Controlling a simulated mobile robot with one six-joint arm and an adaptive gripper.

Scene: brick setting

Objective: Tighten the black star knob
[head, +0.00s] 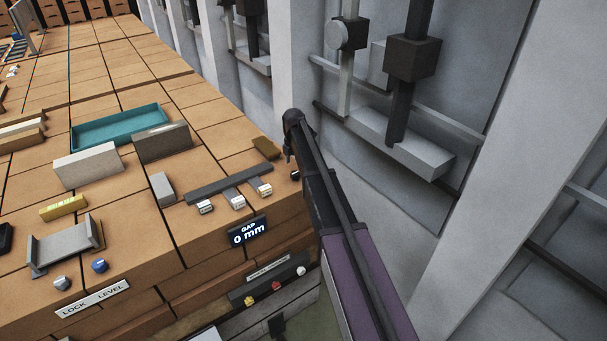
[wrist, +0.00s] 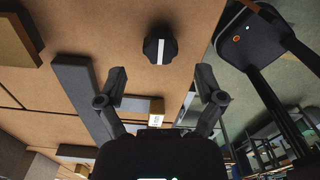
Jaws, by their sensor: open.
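The black star knob (wrist: 160,47) sits on the brown brick surface, with a white stripe across its top. In the wrist view it lies just beyond my fingertips, about midway between them. My gripper (wrist: 162,84) is open and empty, its two fingers spread apart. In the head view my gripper (head: 288,152) is at the right edge of the bench, above a small dark piece (head: 294,175) that looks like the knob. My arm hides part of that edge. I see no contact between fingers and knob.
A grey bar (head: 229,184) with several white-tagged tabs lies left of the knob. A brown block (head: 266,148) lies behind. A teal tray (head: 118,128) stands further left. A grey wall with rails rises on the right.

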